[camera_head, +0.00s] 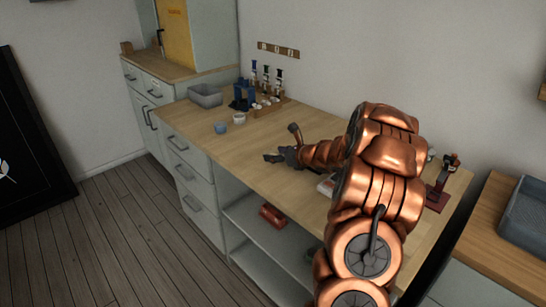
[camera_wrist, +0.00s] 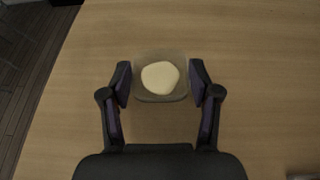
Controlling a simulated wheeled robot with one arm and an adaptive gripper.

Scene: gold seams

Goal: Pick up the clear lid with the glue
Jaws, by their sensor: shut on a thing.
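The clear lid (camera_wrist: 149,98) is a see-through, shallow rounded dish in the wrist view. The glue (camera_wrist: 160,77) is a pale cream blob in its middle. My gripper (camera_wrist: 161,80) has one dark finger on each side of the lid and is shut on it. In the head view my gripper (camera_head: 274,158) is low over the middle of the wooden workbench (camera_head: 240,160), pointing left. The lid cannot be made out there. I cannot tell whether it touches the bench top or hangs just above it.
At the bench's back left are a grey bin (camera_head: 206,96), a blue stand (camera_head: 242,97) and a wooden rack (camera_head: 268,106) of bottles. Two small cups, one blue (camera_head: 221,128) and one white (camera_head: 239,118), stand before them. A dark red stand (camera_head: 437,195) is at right.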

